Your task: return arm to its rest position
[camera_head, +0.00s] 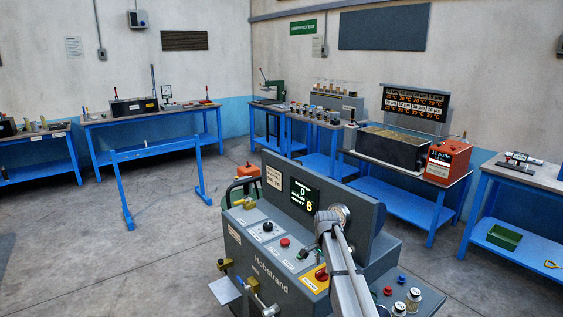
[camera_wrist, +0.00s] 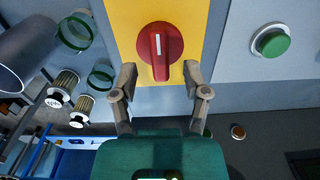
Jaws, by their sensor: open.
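My gripper (camera_wrist: 160,74) is open in the wrist view, its two fingers spread to either side of the lower part of a red rotary knob (camera_wrist: 160,50). The knob has a white mark pointing up and sits on a yellow plate (camera_wrist: 122,22). The fingers look apart from the knob, with nothing held between them; I cannot tell the depth gap. In the head view my arm (camera_head: 345,265) reaches over the grey console (camera_head: 262,262), next to the red knob on yellow (camera_head: 321,273). My gripper is not clearly visible there.
A green button (camera_wrist: 271,40) lies right of the knob. The console's upright display panel (camera_head: 304,195) stands close behind my arm. Blue benches line the walls, one with an orange box (camera_head: 447,160). Open floor (camera_head: 165,245) lies to the left.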

